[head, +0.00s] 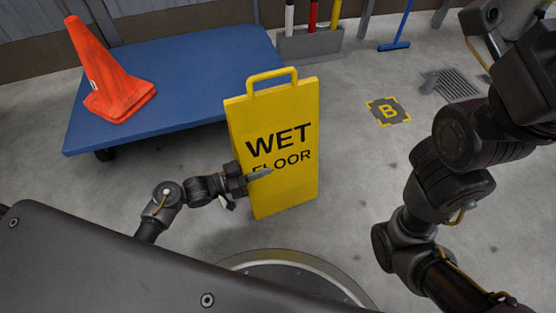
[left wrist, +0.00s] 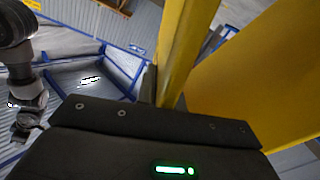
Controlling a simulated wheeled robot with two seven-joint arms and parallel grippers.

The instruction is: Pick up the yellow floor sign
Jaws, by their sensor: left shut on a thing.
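The yellow floor sign (head: 288,188) stands upright in the middle of the head view. It reads "WET FLOOR" and has a loop handle on top. My left gripper (head: 255,176) reaches in from the left and is shut on the sign's left edge, below the middle, with one finger across the front face. In the left wrist view, yellow panels of the sign (left wrist: 250,90) rise close beyond the gripper body. The fingertips are hidden there. I cannot tell whether the sign's bottom touches the floor. My right arm shows at the right, but its gripper is outside the frame.
A blue flatbed cart (head: 190,75) stands close behind the sign, with an orange cone (head: 105,70) on it. A grey rack (head: 310,46) with coloured poles and a blue broom (head: 400,30) are at the back. A floor mark "B" (head: 388,111) lies right of the sign on open floor.

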